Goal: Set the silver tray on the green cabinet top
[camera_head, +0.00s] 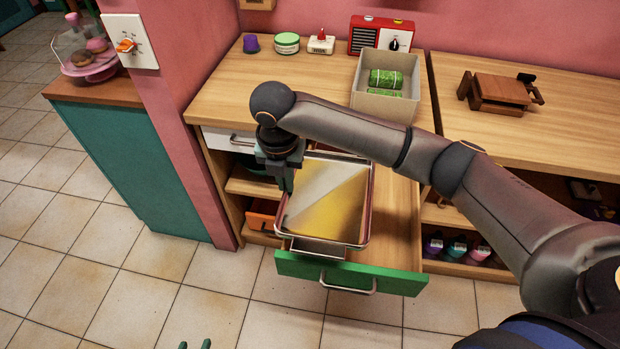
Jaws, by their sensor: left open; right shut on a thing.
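The silver tray (368,205) is rectangular, with a shiny raised rim and a yellowish reflection inside. It is over the pulled-out drawer with a green front (350,273); I cannot tell whether it rests there or is held just above. My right gripper (286,188) is shut on the tray's left rim, pointing down. A green-sided cabinet (130,165) stands at the far left, with a brown wooden top (95,89). My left gripper (195,345) shows only its fingertips at the bottom edge, open and empty, away from the tray.
A domed stand with pastries (92,62) sits on the green cabinet's top. A pink wall end (175,90) with a switch plate rises between that cabinet and the wooden counter (225,90). A grey bin (385,105) and a red radio (375,35) stand on the counter.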

